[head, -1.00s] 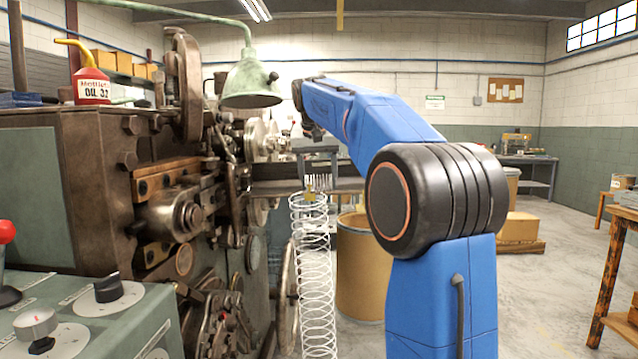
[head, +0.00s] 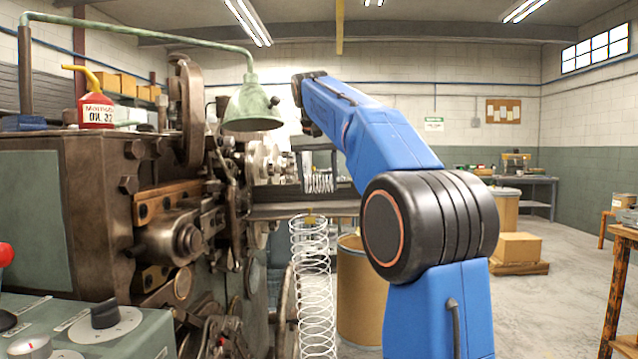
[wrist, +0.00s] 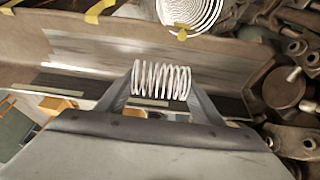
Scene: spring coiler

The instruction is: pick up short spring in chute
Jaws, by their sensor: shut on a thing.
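The short spring (wrist: 161,80) is a white coil lying crosswise between the two fingers of my gripper (wrist: 160,88) in the wrist view. The fingers are shut on its ends. In the head view the short spring (head: 319,183) hangs below my gripper (head: 319,178), a little above the chute (head: 285,209). In the wrist view the chute (wrist: 85,50) is a worn metal trough beyond the spring. My arm hides part of the chute's right end in the head view.
A long white coil (head: 315,290) with a yellow tag hangs below the chute, before a brown drum (head: 358,300). The coiler machine (head: 110,190) fills the left. A green lamp (head: 252,108) hangs left of my arm. Open floor lies to the right.

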